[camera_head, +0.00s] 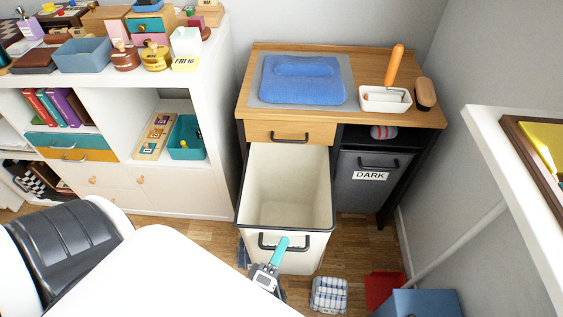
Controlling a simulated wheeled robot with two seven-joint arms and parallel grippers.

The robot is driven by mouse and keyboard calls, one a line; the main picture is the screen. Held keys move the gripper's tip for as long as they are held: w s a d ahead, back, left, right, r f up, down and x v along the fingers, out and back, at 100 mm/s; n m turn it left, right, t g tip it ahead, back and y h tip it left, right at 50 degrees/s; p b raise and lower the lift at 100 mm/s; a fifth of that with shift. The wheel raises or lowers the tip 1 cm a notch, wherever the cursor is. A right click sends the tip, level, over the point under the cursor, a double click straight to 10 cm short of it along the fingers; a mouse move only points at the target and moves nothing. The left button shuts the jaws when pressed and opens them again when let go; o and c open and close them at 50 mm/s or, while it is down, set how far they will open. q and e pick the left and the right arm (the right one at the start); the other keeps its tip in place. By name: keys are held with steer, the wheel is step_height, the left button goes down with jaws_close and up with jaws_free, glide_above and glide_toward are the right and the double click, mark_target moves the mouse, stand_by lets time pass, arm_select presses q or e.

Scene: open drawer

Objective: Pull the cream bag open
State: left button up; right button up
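The cream bag (290,184), a deep bin-like hamper with a dark rim, stands pulled well out from under the wooden-topped cabinet (292,131). Its open top shows an empty cream inside. A dark bar handle (303,245) is on its front. My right gripper is not in view.
A grey bin marked DARK (370,181) sits in the cabinet beside the bag. A checked cloth bundle (329,294), a red object (384,290) and a blue box (424,303) are on the floor at the front right. A white shelf (140,185) stands at the left.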

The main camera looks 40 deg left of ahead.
arm_select(q)
steer(key=shift+o, duration=1.3)
steer(key=v, duration=1.2)
